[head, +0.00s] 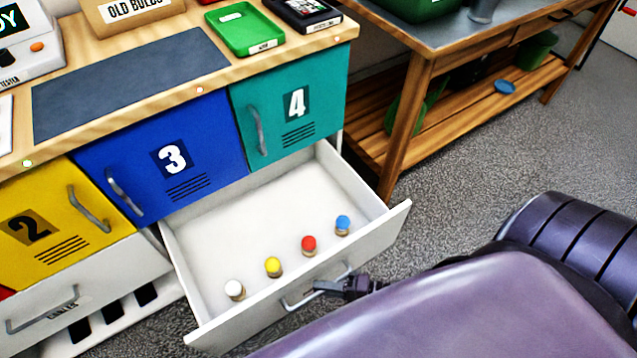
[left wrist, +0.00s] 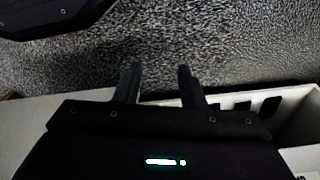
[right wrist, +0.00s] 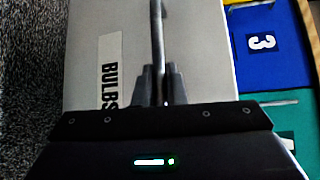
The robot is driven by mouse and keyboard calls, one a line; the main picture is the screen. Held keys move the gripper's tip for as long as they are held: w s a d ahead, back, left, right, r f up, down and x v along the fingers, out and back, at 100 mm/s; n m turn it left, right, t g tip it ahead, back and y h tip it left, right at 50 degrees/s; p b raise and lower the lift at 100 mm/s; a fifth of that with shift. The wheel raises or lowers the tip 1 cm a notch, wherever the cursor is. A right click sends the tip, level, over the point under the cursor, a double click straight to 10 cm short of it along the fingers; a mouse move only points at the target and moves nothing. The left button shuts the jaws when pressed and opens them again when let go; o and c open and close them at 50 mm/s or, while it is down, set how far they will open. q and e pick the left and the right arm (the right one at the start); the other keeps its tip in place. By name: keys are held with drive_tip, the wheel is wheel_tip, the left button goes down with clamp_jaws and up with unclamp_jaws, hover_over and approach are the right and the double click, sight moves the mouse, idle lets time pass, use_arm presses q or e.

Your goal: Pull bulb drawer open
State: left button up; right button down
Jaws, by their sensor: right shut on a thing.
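The bulb drawer (head: 290,215) is pulled out below the blue and teal doors in the head view. White, yellow, red and blue bulbs stand in a row near its front. Its front panel carries a BULBS label (right wrist: 109,72) in the right wrist view. My right gripper (head: 325,287) is shut on the drawer's bar handle (head: 300,300); the handle (right wrist: 157,35) also runs between its fingers in the right wrist view. My left gripper (left wrist: 157,72) shows only in its wrist view, with its fingers apart and nothing between them, over the grey floor.
A closed CABLES drawer (head: 75,290) sits to the left, below the yellow door (head: 60,220). A wooden bench (head: 420,60) with a lower shelf stands at the right. Carpeted floor (head: 470,160) is clear between the bench and my arm.

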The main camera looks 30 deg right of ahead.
use_arm(q)
drive_tip(key=shift+s+a+f, duration=0.1)
drive_tip(key=shift+s+f, duration=0.1)
drive_tip(key=shift+f, duration=0.25)
use_arm(e)
drive_tip(key=shift+s+d, duration=0.1)
drive_tip(key=shift+s, duration=0.25)
drive_tip(key=c, duration=1.5)
unclamp_jaws()
use_arm(q)
drive_tip(key=shift+s+a+f+p, duration=0.1)
drive_tip(key=shift+a+f+p, duration=0.2)
drive_tip(key=shift+f, duration=0.2)
use_arm(e)
drive_tip(key=v, duration=0.7)
drive_tip(key=shift+s+d, duration=0.3)
use_arm(q)
drive_tip(key=shift+d, duration=0.1)
